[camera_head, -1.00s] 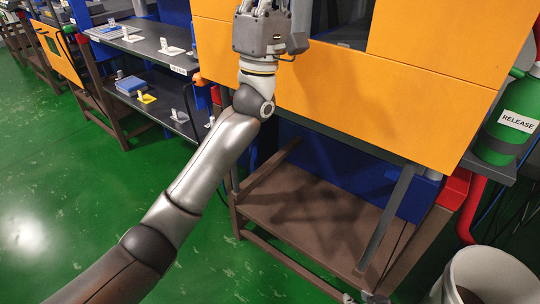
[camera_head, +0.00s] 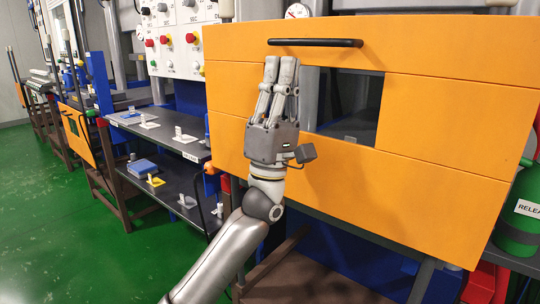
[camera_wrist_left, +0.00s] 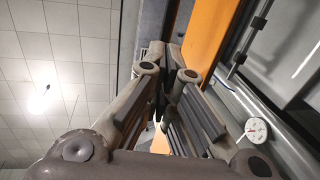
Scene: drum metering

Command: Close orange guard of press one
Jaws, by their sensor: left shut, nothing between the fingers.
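The orange guard (camera_head: 450,90) is a wide panel across the front of the nearest press, with a window in its middle. A black bar handle (camera_head: 330,43) runs along its upper part. My left gripper (camera_head: 280,62) is shut and empty in front of the guard, fingers pointing up. In the head view its fingertips show just below the left part of the handle; I cannot tell whether they touch it. In the left wrist view the closed fingers (camera_wrist_left: 170,72) are beside the orange guard edge (camera_wrist_left: 205,38). My right gripper is not in view.
A white control panel (camera_head: 178,38) with coloured buttons stands behind left. Dark shelves (camera_head: 165,135) with small parts are at left. A green cylinder (camera_head: 515,220) stands at right. A gauge (camera_wrist_left: 256,130) shows in the left wrist view. Green floor (camera_head: 50,220) is clear at left.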

